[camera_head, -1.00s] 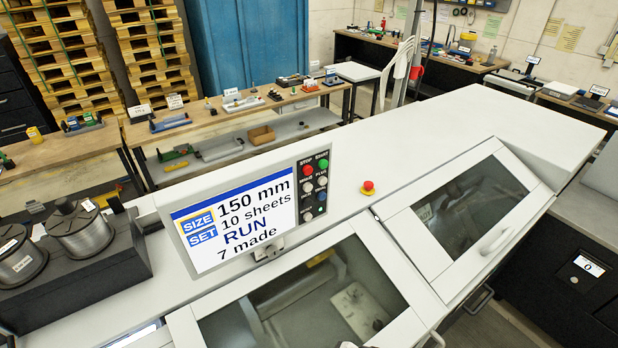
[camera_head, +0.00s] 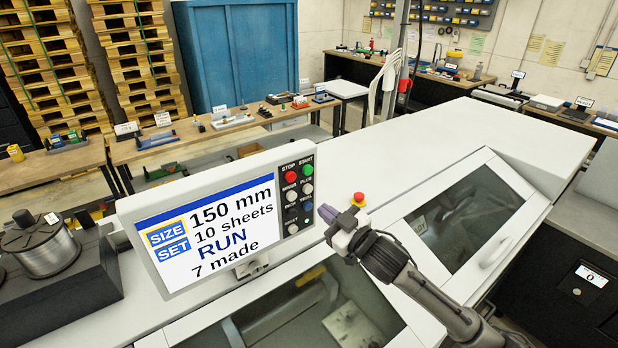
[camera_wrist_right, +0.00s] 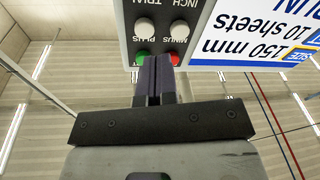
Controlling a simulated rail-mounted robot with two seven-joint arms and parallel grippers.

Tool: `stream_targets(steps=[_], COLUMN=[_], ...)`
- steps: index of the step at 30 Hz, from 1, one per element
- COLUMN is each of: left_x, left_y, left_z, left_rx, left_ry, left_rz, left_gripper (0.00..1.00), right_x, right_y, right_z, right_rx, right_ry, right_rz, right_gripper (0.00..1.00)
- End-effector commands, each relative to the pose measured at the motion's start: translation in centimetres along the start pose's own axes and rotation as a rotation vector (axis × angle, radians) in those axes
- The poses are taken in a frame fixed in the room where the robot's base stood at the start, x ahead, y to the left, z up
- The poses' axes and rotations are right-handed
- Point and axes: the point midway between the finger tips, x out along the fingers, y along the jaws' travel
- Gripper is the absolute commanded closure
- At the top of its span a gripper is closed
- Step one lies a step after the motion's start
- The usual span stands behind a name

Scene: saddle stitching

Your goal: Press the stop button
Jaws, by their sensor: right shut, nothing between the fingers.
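The red stop button (camera_head: 291,177) is at the top left of the control panel beside the display, under the label STOP. The green start button (camera_head: 308,170) is just right of it. My right gripper (camera_head: 328,212) is shut and empty, in front of the panel's right side. In the right wrist view the panel appears upside down; the shut fingers (camera_wrist_right: 155,62) line up between the green button (camera_wrist_right: 142,58) and the red stop button (camera_wrist_right: 174,59), partly overlapping the view of both. I cannot tell any contact. My left gripper is not in view.
The display (camera_head: 215,230) reads 150 mm, 10 sheets, RUN, 7 made. More buttons sit below stop and start. A red mushroom button on a yellow base (camera_head: 358,199) stands on the machine top behind my right gripper. Wire spools (camera_head: 45,250) stand at the left.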

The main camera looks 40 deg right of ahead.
Motion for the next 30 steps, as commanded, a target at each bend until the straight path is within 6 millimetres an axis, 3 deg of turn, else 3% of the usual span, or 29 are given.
stream_targets(steps=[9, 15, 30], left_x=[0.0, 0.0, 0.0], left_y=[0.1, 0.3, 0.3], left_z=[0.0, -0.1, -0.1], left_rx=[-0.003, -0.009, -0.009], left_ry=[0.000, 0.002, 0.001], left_rz=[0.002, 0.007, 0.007], left_gripper=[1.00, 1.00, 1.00], right_x=[-0.9, -2.4, -2.8], right_y=[-1.4, -2.1, -2.3], right_z=[-5.2, -7.6, -8.3], right_rx=[0.254, 0.362, 0.446], right_ry=[0.392, 0.541, 0.573], right_rz=[-0.180, -0.282, -0.331], right_gripper=[1.00, 1.00, 1.00])
